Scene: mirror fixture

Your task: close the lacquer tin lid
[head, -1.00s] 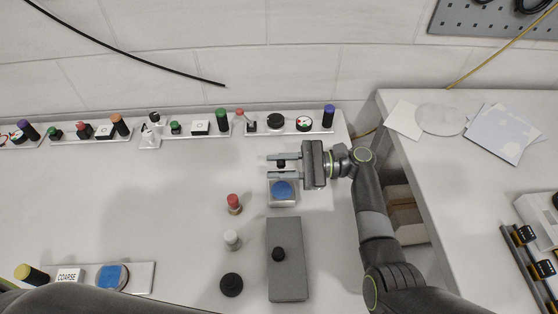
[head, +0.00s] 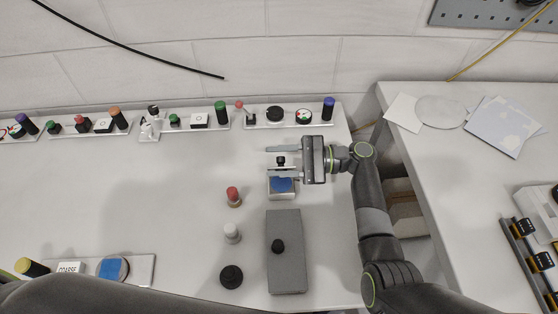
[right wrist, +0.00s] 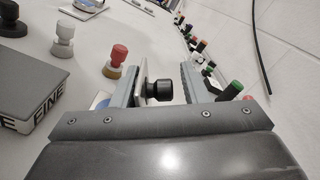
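The lacquer tin, which I take to be the small pale square box (head: 282,195) with a blue round inside, stands on the bench near my right gripper. Its raised lid (right wrist: 143,76), a pale plate with a black knob (right wrist: 158,88), shows edge-on in the right wrist view. My right gripper (head: 282,160) reaches in from the right above the tin's back edge. Its fingers are apart, one on each side of the lid and knob (head: 281,161). The lid is close to the left finger in the wrist view; contact is unclear. My left gripper is out of view.
A grey block (head: 286,265) with a black knob, marked FINE in the wrist view, lies in front of the tin. A red-topped stamp (head: 234,196), a grey one (head: 232,233) and a black knob (head: 231,276) stand left. Racks of controls (head: 290,118) line the back.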

